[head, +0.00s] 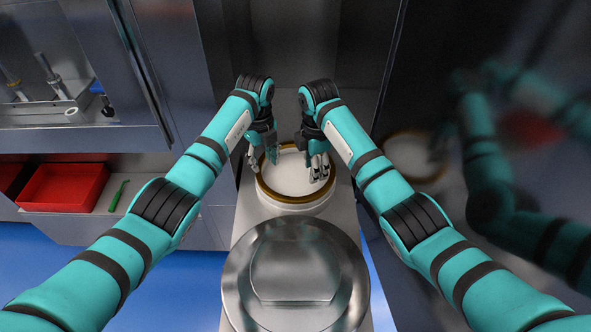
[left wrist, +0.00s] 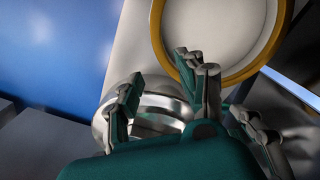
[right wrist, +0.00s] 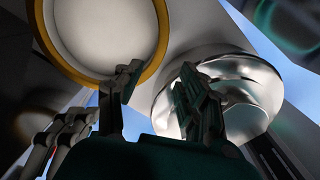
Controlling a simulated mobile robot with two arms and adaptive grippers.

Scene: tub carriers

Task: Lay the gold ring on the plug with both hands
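The gold ring (head: 291,199) lies flat around the top edge of a white round body (head: 290,178), which looks like the plug. The ring also shows in the left wrist view (left wrist: 257,70) and the right wrist view (right wrist: 60,62). My left gripper (head: 263,158) is over the ring's left side, with its fingers spread apart. My right gripper (head: 318,168) is over the ring's right side, its fingers also apart. No fingers are seen closed on the ring. I cannot tell whether any fingertip touches it.
A shiny round metal lid or dome (head: 295,285) stands in front of the white body on the same narrow grey stand. A red bin (head: 63,188) and a green tool (head: 118,196) lie on a shelf at left. A dark reflective panel (head: 480,60) closes off the right.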

